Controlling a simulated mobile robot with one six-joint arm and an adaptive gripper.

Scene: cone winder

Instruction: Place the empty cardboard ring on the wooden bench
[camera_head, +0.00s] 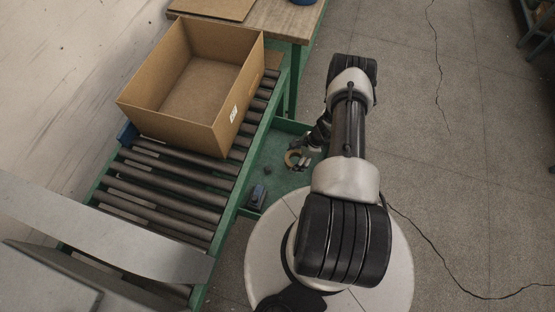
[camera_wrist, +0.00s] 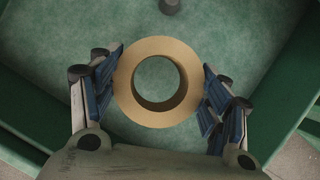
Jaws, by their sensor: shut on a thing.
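The empty cardboard ring (camera_wrist: 126,84) is a tan band with an open hole, seen in the wrist view between the two blue-padded fingers of my gripper (camera_wrist: 160,82). The gripper is shut on its outer sides. In the head view the ring (camera_head: 288,160) shows small, over the green tray (camera_head: 278,178) beside the conveyor, with my gripper (camera_head: 302,158) at it. I cannot tell whether the ring touches the tray. The wooden bench (camera_head: 284,20) stands at the top of the head view, beyond the conveyor.
An open, empty cardboard box (camera_head: 195,85) sits on the roller conveyor (camera_head: 165,190). A flat cardboard sheet (camera_head: 215,7) and a blue object (camera_head: 304,1) are on the bench. A dark blue item (camera_head: 257,196) and a small dark piece (camera_head: 268,169) lie on the tray.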

